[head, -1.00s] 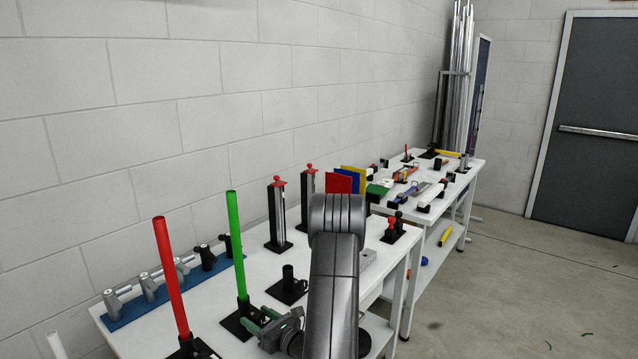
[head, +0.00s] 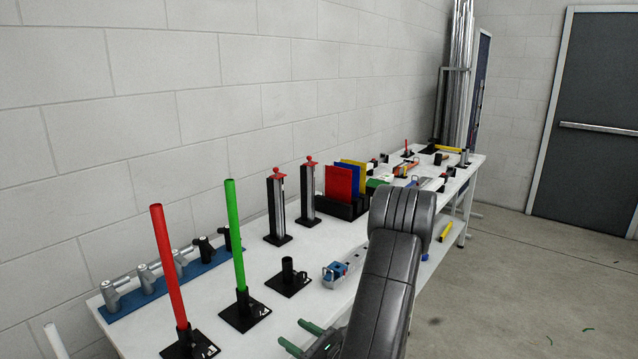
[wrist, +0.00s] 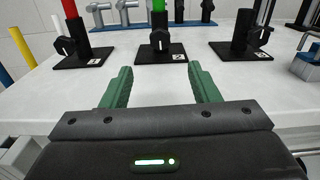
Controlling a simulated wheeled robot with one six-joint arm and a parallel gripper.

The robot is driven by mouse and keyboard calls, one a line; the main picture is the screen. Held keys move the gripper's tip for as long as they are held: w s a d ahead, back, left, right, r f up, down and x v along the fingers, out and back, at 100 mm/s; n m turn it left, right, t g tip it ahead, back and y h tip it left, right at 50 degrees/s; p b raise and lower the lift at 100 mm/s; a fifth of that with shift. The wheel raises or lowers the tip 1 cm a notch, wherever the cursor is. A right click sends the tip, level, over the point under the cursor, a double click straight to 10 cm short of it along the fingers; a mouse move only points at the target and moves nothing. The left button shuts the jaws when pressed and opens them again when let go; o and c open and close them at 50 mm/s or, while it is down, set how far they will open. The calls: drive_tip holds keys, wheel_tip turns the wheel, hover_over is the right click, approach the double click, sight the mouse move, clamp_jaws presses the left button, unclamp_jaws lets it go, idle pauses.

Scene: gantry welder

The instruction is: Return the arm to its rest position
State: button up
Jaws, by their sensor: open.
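My gripper (head: 300,336) shows at the bottom of the head view, with its green fingers just off the front of the near table. In the wrist view my gripper (wrist: 160,72) is open, its two green fingers apart with nothing between them. My dark arm (head: 390,270) crosses the lower middle of the head view and hides part of the tables. In the wrist view the white table top lies ahead of the fingers.
The near table (head: 222,328) holds a red rod (head: 170,265) and a green rod (head: 235,235) upright in black stands, an empty black holder (head: 288,278) and a blue-grey tool (head: 338,274). A second table stands behind.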

drive_tip(key=m+b, duration=0.1)
drive_tip(key=m, duration=0.2)
drive_tip(key=m+b, duration=0.1)
drive_tip(key=m, duration=0.2)
drive_tip(key=shift+w+a, duration=0.45)
drive_tip(key=shift+a, duration=0.05)
